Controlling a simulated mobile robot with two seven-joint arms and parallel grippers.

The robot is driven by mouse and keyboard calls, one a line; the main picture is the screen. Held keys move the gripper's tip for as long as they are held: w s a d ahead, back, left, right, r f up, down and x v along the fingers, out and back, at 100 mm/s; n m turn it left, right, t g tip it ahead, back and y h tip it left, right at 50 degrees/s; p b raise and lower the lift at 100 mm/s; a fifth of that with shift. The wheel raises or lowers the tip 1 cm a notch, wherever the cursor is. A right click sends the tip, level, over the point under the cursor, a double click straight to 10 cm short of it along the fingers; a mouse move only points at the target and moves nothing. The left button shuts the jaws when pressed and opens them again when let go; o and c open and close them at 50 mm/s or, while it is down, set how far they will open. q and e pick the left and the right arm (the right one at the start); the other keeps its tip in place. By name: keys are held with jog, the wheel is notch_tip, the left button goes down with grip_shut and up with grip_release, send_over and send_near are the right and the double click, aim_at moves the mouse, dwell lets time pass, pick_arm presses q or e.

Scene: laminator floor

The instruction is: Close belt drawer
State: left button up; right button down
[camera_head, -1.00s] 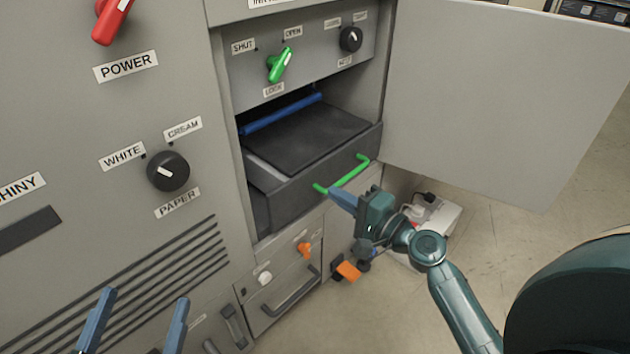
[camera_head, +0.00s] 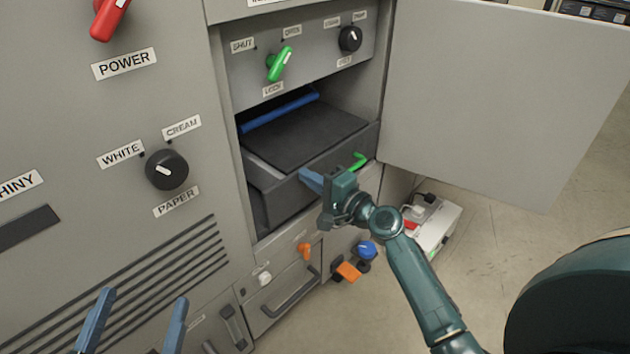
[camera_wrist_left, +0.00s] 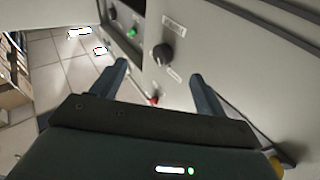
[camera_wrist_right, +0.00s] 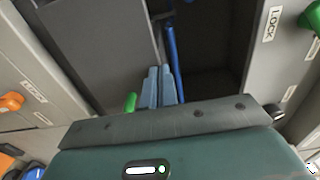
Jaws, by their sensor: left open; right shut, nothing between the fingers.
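The belt drawer (camera_head: 318,172) is a dark grey drawer with a black top, standing partly out of its bay in the machine. Its green bar handle (camera_head: 360,161) shows only at the right end in the head view; my right gripper hides the rest. My right gripper (camera_head: 306,176) is shut and empty, its fingertips at the drawer's front face; contact cannot be told. In the right wrist view its closed fingers (camera_wrist_right: 161,87) point at the drawer (camera_wrist_right: 95,45), with a green handle end (camera_wrist_right: 130,102) beside them. My left gripper (camera_head: 140,308) is open and empty, in front of the left panel.
A large grey door (camera_head: 490,100) stands open at the right of the bay. A green lever (camera_head: 280,64) and a black knob (camera_head: 350,39) sit above the drawer. A lower drawer (camera_head: 285,300) lies below. A white box (camera_head: 436,222) stands on the floor.

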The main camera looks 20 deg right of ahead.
aim_at(283, 161)
jog(key=b+x, duration=0.1)
jog(key=x, duration=0.6)
jog(key=shift+w+a, duration=0.15)
jog(key=shift+w, duration=0.25)
jog(key=shift+w+a+b, duration=0.15)
jog(key=shift+w+b, duration=0.15)
pick_arm(q)
jog(key=shift+d+r+m+t+h, duration=0.1)
jog(key=shift+r+m+t+h, duration=0.3)
jog(key=shift+r, duration=0.4)
pick_arm(e)
jog(key=shift+r, duration=0.3)
pick_arm(q)
jog(key=shift+f, duration=0.2)
pick_arm(e)
jog(key=shift+f, duration=0.1)
